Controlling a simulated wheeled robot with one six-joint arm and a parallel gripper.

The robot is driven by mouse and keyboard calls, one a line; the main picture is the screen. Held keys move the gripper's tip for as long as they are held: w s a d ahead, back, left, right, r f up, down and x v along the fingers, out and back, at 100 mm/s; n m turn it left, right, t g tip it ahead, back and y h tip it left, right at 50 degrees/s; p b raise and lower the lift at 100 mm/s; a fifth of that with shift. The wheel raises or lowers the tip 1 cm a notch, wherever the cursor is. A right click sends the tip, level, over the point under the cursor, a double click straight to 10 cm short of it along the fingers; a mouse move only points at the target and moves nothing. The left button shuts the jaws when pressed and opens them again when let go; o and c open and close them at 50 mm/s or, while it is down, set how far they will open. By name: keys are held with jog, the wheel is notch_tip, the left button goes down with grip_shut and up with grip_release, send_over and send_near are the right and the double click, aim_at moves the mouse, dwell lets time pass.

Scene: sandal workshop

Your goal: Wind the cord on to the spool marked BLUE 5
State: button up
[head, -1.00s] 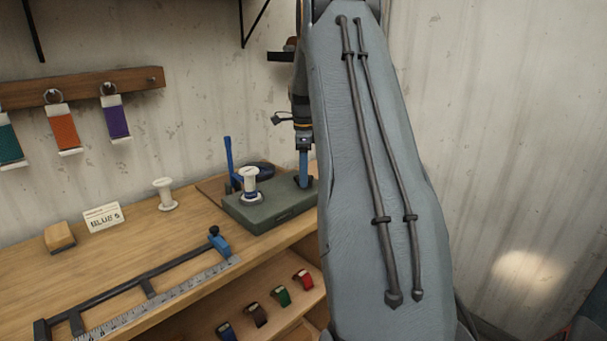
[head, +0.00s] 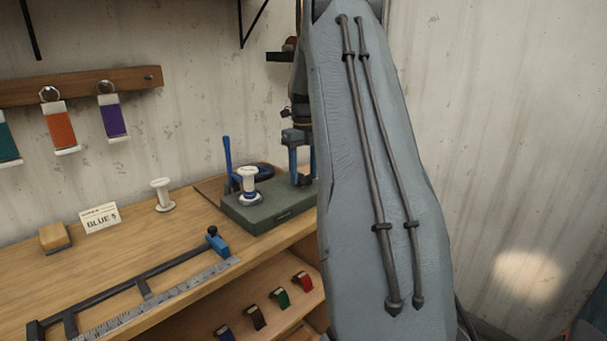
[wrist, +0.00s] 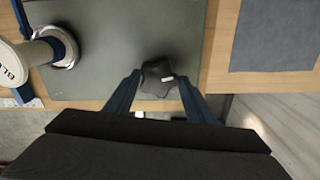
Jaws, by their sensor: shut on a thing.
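A white spool (head: 248,182) stands upright on a green winder base (head: 285,211). A narrow blue band shows low on it. In the wrist view the spool (wrist: 14,64) is at the left edge and its top reads "BL", the rest cut off. A dark blue coil (head: 263,169), perhaps the cord, lies behind the spool; I cannot trace a strand between them. My gripper (head: 302,178) points down over the base's right part, shut on a dark lobed knob (wrist: 158,76). My arm hides the base's right end in the head view.
A blue post (head: 228,160) rises left of the spool. A second white spool (head: 162,195), a BLUE 5 card (head: 100,218) and a wooden block (head: 55,238) stand on the bench. A measuring rule (head: 160,298) lies in front. Coloured tags (head: 60,130) hang on the wall.

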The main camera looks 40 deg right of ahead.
aim_at(303, 177)
jog(key=m, duration=0.3)
jog(key=shift+r+m, duration=0.1)
jog(key=shift+m, duration=0.2)
dwell(0.3)
jog(key=o, duration=1)
jog(key=shift+o, duration=0.2)
jog(key=shift+r+b, duration=1.05)
jog(key=shift+r, duration=2.85)
